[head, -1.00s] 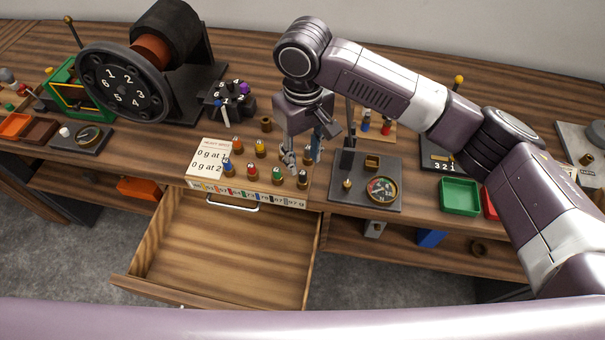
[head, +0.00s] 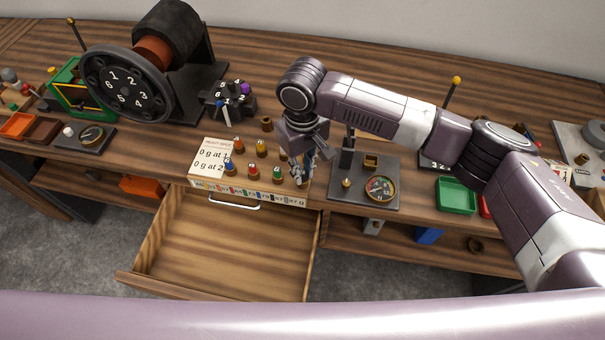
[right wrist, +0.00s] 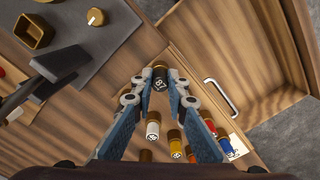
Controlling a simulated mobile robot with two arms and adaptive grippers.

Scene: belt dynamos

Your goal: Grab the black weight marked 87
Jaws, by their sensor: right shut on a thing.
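The black weight marked 87 (right wrist: 158,81) has a brass cap and a dark band with white digits. In the right wrist view it sits between the tips of my right gripper (right wrist: 157,88), which is shut on it. In the head view my right gripper (head: 301,174) is at the right front end of the weight rack (head: 250,197) and mostly covers this weight. Whether the weight is clear of the rack I cannot tell. My left gripper is not in view.
Other coloured weights stand close by, such as a green one (head: 277,175) and a red one (head: 254,172). A grey scale plate (head: 350,195) with a dial is just right of the gripper. The open wooden drawer (head: 225,245) is empty below. A green tray (head: 456,209) lies further right.

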